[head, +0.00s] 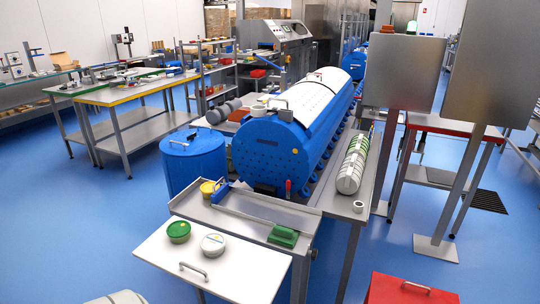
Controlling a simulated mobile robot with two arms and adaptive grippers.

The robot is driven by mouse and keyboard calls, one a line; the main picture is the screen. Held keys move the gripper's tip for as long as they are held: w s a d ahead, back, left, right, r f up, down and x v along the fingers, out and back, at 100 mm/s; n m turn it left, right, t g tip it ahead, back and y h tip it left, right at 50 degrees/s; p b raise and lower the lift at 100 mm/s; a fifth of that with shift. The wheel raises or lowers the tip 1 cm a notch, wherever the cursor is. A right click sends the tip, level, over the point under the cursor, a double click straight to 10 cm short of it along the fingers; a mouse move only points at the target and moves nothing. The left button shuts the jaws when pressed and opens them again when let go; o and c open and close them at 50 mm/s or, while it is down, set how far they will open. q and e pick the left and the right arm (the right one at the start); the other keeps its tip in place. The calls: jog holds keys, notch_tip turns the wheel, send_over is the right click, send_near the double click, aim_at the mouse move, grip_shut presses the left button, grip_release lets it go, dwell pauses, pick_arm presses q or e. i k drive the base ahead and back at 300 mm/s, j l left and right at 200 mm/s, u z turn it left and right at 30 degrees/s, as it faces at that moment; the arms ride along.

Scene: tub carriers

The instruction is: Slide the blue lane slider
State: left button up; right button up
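A small blue piece (221,191), which looks like the blue lane slider, sits at the left end of a grey raised-edge tray table (248,212). It stands beside a yellow-lidded tub (207,189), close against it; I cannot tell if they touch. A green block (283,236) sits nearer the right front of the same table. Neither of my grippers is in the head view.
A white surface with a handle (195,272) in front carries a green-lidded tub (178,232) and a white-lidded tub (213,244). A large blue drum machine (280,150) and blue barrel (193,160) stand behind. A red box (408,290) is at front right.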

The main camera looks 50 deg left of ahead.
aim_at(218, 195)
jog(key=u, duration=1.85)
